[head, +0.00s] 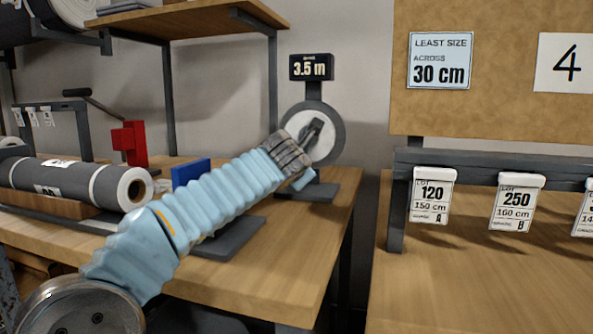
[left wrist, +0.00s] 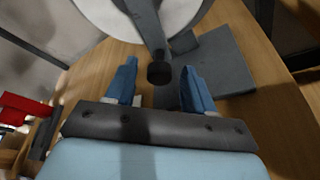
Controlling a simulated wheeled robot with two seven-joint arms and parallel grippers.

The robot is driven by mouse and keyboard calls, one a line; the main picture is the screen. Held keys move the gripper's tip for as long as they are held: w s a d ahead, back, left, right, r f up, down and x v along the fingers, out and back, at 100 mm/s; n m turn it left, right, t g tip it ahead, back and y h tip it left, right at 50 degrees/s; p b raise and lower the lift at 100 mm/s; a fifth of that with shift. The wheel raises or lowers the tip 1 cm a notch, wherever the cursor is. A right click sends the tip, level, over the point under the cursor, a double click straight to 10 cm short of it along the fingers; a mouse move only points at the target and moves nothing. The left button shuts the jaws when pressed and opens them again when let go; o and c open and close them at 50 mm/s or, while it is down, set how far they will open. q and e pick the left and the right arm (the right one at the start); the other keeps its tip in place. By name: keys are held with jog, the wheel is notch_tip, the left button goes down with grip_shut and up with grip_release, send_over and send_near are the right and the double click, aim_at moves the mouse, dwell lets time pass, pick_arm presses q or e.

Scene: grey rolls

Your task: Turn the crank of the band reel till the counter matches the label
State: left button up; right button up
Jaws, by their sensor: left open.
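The band reel (head: 336,130) is a grey disc with a pale face, standing on a dark base plate (head: 322,192) at the right end of the left bench. Its counter (head: 311,67) above reads 3.5 m. In the left wrist view, the dark crank arm (left wrist: 143,22) ends in a round dark knob (left wrist: 159,74). My left gripper (left wrist: 157,85) is open, with its blue fingertips on either side of the knob in that picture; I cannot tell whether they touch it. In the head view my left arm hides part of the reel. My right gripper is not in view.
A grey roll (head: 75,185) lies on the left bench, with a red block (head: 135,143) and blue block (head: 190,172) nearby. White lot tags (head: 432,196) hang from a rail on the right. A sign (head: 440,61) reads 30 cm. A gap separates the benches.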

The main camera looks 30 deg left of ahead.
pick_arm(q)
jog(key=shift+x, duration=0.95)
jog(key=shift+c, duration=0.5)
grip_shut()
